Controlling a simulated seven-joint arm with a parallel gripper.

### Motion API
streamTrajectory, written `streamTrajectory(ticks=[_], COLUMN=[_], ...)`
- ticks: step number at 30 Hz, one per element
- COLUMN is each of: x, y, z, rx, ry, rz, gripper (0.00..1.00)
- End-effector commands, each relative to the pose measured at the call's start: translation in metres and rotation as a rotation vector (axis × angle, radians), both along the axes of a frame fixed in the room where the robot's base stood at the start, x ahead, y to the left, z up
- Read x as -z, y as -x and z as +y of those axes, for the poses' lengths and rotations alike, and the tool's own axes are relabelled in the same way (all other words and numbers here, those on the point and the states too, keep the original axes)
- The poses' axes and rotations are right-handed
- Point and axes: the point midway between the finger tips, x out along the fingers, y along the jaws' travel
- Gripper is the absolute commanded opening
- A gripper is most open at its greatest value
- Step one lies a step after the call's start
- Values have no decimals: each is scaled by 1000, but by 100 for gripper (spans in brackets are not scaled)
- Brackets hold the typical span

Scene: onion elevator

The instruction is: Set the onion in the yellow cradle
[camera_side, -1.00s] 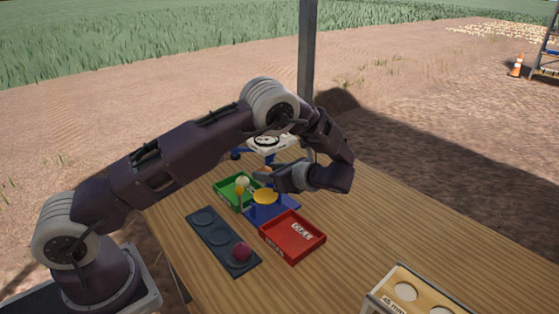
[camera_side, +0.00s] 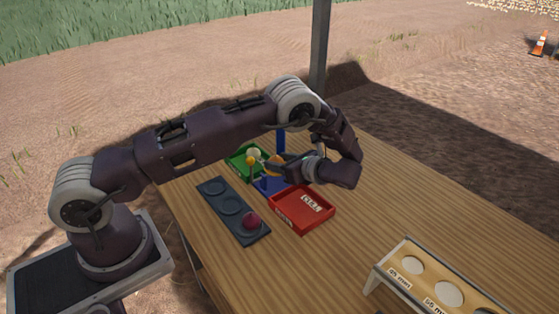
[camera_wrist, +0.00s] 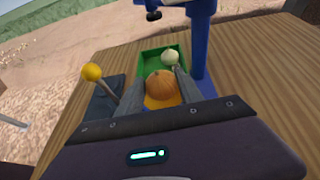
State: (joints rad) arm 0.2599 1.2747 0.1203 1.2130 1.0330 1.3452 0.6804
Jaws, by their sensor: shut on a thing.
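The orange-brown onion (camera_wrist: 160,85) is between my gripper's fingers (camera_wrist: 158,88) in the wrist view, and the jaws are shut on it. The yellow cradle (camera_wrist: 160,103) shows just below and around the near side of the onion; whether they touch I cannot tell. In the side view my gripper (camera_side: 277,167) reaches in from the right over the blue base (camera_side: 268,186). An orange patch at its fingertips is too small there to separate onion from cradle.
A yellow-knobbed lever (camera_wrist: 92,72) stands left of my fingers. A green tray (camera_wrist: 150,56) with a pale onion (camera_wrist: 170,57) lies behind; a blue post (camera_wrist: 200,45) rises close right.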

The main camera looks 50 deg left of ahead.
Motion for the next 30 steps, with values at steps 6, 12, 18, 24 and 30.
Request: streamTrajectory(ticks=[6,12,18,24,30], x=[1,1,1,-6,-21], y=[0,0,0,-2,-4], z=[-2,-2,-2,-19,-55], rx=[2,1,0,4,3], ry=[3,3,2,3,3], rz=[1,2,1,-2,-1], gripper=[2,68,68,68,68])
